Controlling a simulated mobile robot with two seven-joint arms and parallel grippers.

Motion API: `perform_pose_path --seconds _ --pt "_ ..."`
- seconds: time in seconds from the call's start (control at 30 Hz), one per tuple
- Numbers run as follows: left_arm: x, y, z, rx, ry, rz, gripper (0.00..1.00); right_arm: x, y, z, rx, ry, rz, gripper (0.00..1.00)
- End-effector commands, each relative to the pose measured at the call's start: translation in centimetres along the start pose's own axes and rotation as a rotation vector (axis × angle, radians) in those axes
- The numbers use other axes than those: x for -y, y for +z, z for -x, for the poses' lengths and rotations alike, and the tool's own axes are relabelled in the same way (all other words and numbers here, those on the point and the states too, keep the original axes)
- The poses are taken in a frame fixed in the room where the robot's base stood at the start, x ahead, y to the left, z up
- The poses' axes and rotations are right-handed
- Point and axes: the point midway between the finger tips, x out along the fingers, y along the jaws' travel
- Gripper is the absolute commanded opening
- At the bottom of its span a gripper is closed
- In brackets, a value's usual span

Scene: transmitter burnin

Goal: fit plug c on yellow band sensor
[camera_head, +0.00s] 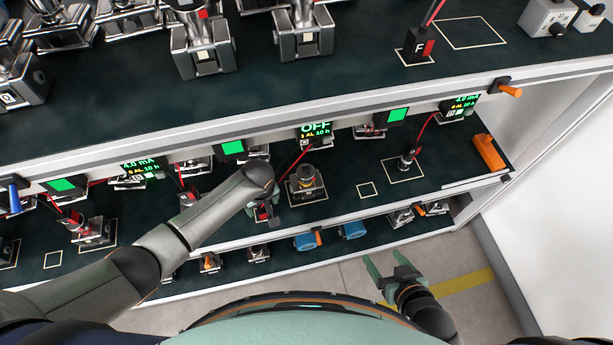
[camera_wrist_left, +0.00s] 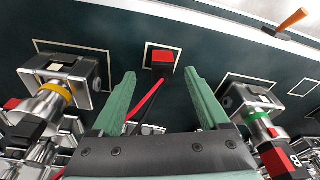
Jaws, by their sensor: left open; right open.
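The yellow band sensor (camera_head: 305,186) stands upright on the middle shelf, just right of my left gripper in the head view. In the left wrist view its yellow-banded silver body (camera_wrist_left: 57,92) is at left. A red plug (camera_wrist_left: 162,57) with a red lead sits in a white-outlined square between and beyond my left fingertips; its letter is not readable. My left gripper (camera_wrist_left: 163,85) is open, fingers either side of the lead, not visibly touching the plug. In the head view my left gripper (camera_head: 265,208) partly covers the plug. My right gripper (camera_head: 385,262) is open and empty, low over the floor.
A green-banded sensor (camera_wrist_left: 255,108) stands on the other side, with a red-black plug marked B (camera_wrist_left: 280,160) by it. An orange handle (camera_wrist_left: 291,19) projects at the shelf edge. The upper shelf (camera_head: 330,75) overhangs. An empty outlined square (camera_head: 367,189) lies to the right.

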Motion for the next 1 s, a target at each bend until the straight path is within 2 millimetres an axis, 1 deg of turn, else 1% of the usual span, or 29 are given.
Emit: perform_pose_path --seconds 0.03,0.1,0.3,0.5,0.7,0.93,0.97,1.0 --pt "0.2 0.0 1.7 0.002 -0.004 0.000 0.78 0.0 -1.5 1.2 -0.007 0.000 0.001 0.78" --pt "0.6 1.4 1.9 0.007 -0.006 0.000 0.78 0.1 -2.4 1.9 -0.011 0.000 0.001 0.78" --pt "1.5 4.4 2.7 0.007 -0.005 0.000 0.78 0.2 -4.4 3.7 -0.011 0.000 0.001 0.78" --pt "2.2 6.7 3.1 0.005 -0.005 0.001 0.78 0.3 -5.5 4.8 -0.010 0.000 0.001 0.78" --pt "2.5 7.5 3.1 0.003 -0.003 0.002 0.78 0.3 -5.7 5.1 -0.009 0.000 0.001 0.78" --pt "2.5 7.6 3.0 0.002 -0.003 0.002 0.78 0.3 -5.5 5.0 -0.006 0.000 0.001 0.78" --pt "2.5 7.6 3.0 0.002 -0.003 0.002 0.77 0.3 -5.5 5.0 -0.006 0.000 0.001 0.78" --pt "2.5 7.5 3.0 0.001 -0.003 0.002 0.73 0.4 -5.4 5.0 -0.003 0.000 0.000 0.78"
